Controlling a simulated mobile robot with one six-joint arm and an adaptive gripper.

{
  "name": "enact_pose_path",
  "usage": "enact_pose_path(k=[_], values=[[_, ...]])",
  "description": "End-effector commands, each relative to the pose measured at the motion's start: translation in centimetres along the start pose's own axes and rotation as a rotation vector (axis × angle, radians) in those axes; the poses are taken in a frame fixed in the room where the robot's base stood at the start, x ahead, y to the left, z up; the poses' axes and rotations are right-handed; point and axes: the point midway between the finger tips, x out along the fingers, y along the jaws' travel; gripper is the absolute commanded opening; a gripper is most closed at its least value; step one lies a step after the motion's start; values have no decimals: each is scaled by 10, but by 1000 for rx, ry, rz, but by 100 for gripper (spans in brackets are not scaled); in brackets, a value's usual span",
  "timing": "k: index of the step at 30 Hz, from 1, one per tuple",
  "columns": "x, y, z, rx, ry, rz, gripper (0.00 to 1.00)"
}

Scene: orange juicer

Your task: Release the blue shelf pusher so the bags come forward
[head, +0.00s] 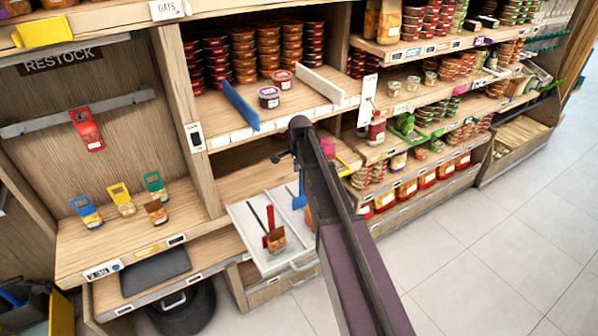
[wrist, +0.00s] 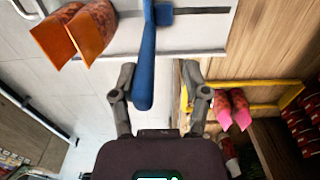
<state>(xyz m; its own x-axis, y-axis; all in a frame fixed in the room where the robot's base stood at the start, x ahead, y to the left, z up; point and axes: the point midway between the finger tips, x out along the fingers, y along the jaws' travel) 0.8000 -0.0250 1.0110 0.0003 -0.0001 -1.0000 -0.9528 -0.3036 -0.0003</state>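The blue shelf pusher (wrist: 147,60) shows in the wrist view as a long blue handle with a block on a dark slot in a white tray. The handle's end lies between the fingers of my gripper (wrist: 158,72), nearer the left finger. The fingers are spread, with a clear gap on the right side. In the head view the blue pusher (head: 299,197) shows only in part, beside my arm, which covers much of it. Orange-brown bags (wrist: 62,38) stand left of the handle in the wrist view. A bag (head: 276,239) stands at the red pusher (head: 269,218) on the tray.
The white pull-out tray (head: 243,222) juts from the lower shelf. A yellow bar (wrist: 262,98) and pink-ended packs (wrist: 237,108) lie right of my gripper. A blue divider (head: 240,105) stands on the shelf above. The tiled floor (head: 480,235) at right is clear.

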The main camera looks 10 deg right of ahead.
Motion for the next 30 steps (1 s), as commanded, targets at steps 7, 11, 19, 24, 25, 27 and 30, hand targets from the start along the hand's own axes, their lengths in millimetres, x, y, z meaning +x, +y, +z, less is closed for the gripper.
enact_pose_path(k=[7,11,19,24,25,27,30], values=[[0,28,1,0,0,-1,57],[0,46,1,0,0,-1,57],[-12,68,0,0,0,0,57],[-26,68,0,0,0,0,57],[-29,68,0,0,0,0,57],[-34,68,0,0,0,0,57],[-43,68,0,0,0,0,57]])
